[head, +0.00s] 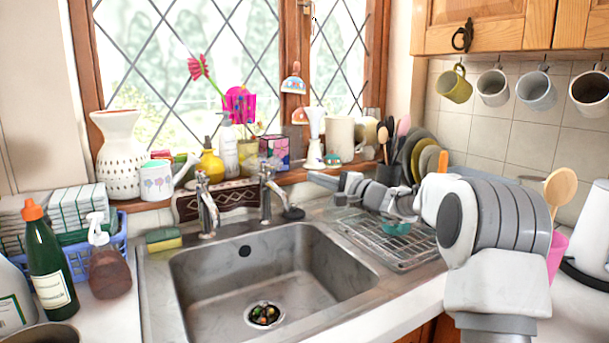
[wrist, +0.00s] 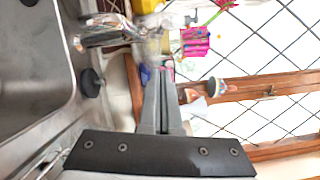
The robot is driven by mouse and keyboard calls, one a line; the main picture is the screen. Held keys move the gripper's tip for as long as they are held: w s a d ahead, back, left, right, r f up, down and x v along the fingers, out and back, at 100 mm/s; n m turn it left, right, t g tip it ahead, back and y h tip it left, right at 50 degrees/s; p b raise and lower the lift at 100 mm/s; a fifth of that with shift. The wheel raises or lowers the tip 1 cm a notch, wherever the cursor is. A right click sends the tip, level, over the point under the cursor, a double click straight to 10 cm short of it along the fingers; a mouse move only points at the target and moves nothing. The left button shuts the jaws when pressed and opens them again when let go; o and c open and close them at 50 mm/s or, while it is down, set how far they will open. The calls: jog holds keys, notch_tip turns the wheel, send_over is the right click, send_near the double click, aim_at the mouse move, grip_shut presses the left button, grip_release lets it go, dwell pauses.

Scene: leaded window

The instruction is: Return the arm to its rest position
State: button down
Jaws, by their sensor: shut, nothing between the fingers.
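My arm rises at the right of the head view and reaches left across the draining rack. My gripper (head: 314,177) is at its far end, over the back of the counter near the window sill, to the right of the taps. In the wrist view my gripper (wrist: 163,72) shows its two grey fingers together, with nothing between them. That view is turned on its side, with the sink to the left and the window to the right. The gripper appears clear of the sill items, though the exact gap is hard to tell.
The steel sink (head: 270,270) is ahead, with two taps (head: 266,190) behind it. A wire draining rack (head: 385,240) lies under my arm. Plates (head: 412,158) stand behind it. Mugs (head: 492,88) hang at upper right. A green bottle (head: 48,255) stands left.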

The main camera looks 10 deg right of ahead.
jog(key=s+a+f+n+g+h, duration=0.1)
jog(key=s+a+n+g, duration=0.4)
jog(key=s, duration=0.7)
jog(key=s+a+f+n+g+h, duration=0.25)
jog(key=s+a, duration=0.35)
jog(key=s, duration=0.7)
jog(key=s+d+f+n+g+h, duration=0.1)
jog(key=s+d+f+n+h, duration=0.3)
jog(key=s, duration=0.8)
jog(key=s+d+f+n+g+h, duration=0.1)
jog(key=s+d+f+h, duration=0.3)
jog(key=s, duration=0.7)
notch_tip(320, 180, up, 20)
jog(key=d+p, duration=0.1)
jog(key=p, duration=1.7)
jog(key=shift+s+d+f+p, duration=0.2)
jog(key=shift+d+p, duration=0.1)
jog(key=shift+p, duration=0.1)
jog(key=shift+t, duration=0.25)
